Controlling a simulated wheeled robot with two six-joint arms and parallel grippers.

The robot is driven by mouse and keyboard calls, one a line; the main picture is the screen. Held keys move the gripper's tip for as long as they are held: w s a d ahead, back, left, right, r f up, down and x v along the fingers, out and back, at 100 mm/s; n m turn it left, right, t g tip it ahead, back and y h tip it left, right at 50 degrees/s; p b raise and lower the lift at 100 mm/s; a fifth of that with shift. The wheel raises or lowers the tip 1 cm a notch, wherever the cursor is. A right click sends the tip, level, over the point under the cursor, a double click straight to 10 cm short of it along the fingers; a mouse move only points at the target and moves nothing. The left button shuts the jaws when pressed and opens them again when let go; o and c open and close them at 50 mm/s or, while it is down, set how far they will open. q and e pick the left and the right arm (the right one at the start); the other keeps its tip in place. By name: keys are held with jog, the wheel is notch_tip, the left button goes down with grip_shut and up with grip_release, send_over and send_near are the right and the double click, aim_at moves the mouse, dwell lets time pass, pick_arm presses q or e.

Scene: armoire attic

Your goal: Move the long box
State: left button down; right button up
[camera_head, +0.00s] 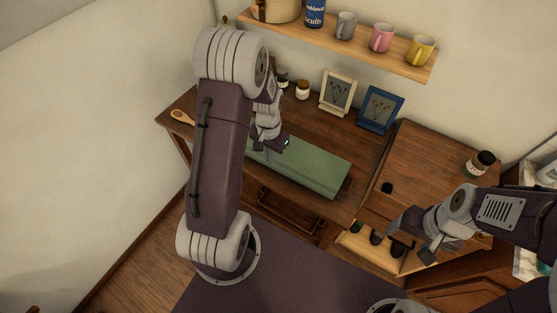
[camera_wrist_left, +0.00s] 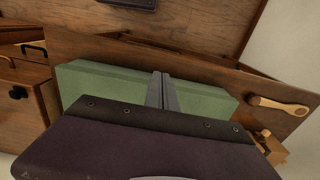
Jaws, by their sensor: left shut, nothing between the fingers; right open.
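The long green box (camera_head: 305,167) lies flat on the wooden desk, along its front part. It also shows in the left wrist view (camera_wrist_left: 95,82), behind the fingers. My left gripper (camera_head: 272,146) is shut and empty, over the left end of the box in the head view. Its closed fingers (camera_wrist_left: 162,92) stand in front of the box in the left wrist view; I cannot tell whether they touch it. My left arm hides part of the box's left end. My right gripper (camera_head: 413,242) is open and empty, by the open drawer at the right.
A wooden spoon (camera_head: 182,117) lies at the desk's left end. Jars, a cream frame (camera_head: 337,92) and a blue frame (camera_head: 380,108) stand behind the box. The open drawer (camera_head: 358,246) holds dark items. A shelf (camera_head: 345,45) with mugs hangs above. A dark-lidded jar (camera_head: 480,163) stands right.

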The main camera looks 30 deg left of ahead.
aim_at(288, 156)
pick_arm(q)
notch_tip(288, 156, down, 10)
jog(key=shift+d, duration=0.1)
jog(key=w, duration=0.2)
jog(key=shift+w+d+p, duration=0.15)
jog(key=shift+w+p, duration=0.2)
jog(key=shift+p, duration=0.05)
jog(key=shift+w, duration=0.65)
